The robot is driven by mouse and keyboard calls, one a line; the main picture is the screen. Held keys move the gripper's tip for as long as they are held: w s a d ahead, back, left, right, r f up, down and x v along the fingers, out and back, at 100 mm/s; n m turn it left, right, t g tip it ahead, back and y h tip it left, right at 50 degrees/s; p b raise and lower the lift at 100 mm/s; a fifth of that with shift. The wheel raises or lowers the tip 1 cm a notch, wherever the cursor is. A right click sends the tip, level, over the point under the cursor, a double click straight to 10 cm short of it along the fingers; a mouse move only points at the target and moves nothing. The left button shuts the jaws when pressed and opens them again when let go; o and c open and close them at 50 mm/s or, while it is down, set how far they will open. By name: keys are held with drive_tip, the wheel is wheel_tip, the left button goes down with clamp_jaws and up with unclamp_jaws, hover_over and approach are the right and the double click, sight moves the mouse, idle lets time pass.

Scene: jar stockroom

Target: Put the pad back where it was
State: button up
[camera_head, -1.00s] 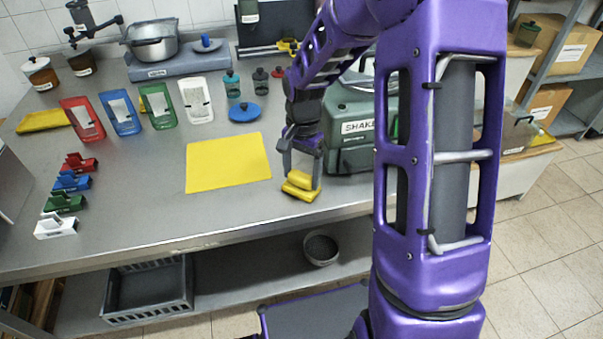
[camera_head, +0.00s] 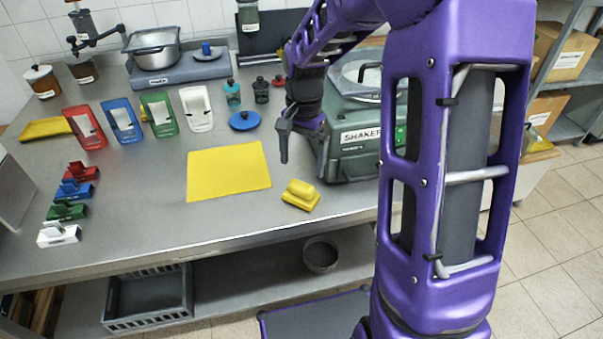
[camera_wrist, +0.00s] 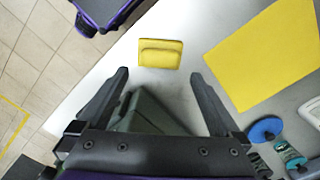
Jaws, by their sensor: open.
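The yellow pad (camera_head: 300,196), a small block with a raised grip on top, lies on the steel bench near its front edge. It is just right of a flat yellow sheet (camera_head: 229,171) and apart from it. My gripper (camera_head: 304,167) is open and empty above and behind the pad, fingers pointing down. In the wrist view the pad (camera_wrist: 160,54) lies beyond the fingertips of my gripper (camera_wrist: 160,76), touching neither. The sheet (camera_wrist: 265,55) shows to its right there.
The green shaker machine (camera_head: 352,155) stands close right of my gripper. A blue lid (camera_head: 244,121) and small bottles are behind the sheet. Coloured holders (camera_head: 122,121) stand at the back left, with small coloured blocks (camera_head: 63,210) at the left. Bench around the sheet's left is clear.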

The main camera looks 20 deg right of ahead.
sight(302, 182)
drive_tip(key=shift+w+r, duration=0.1)
drive_tip(key=shift+r, duration=2.5)
drive_tip(key=shift+p, duration=0.3)
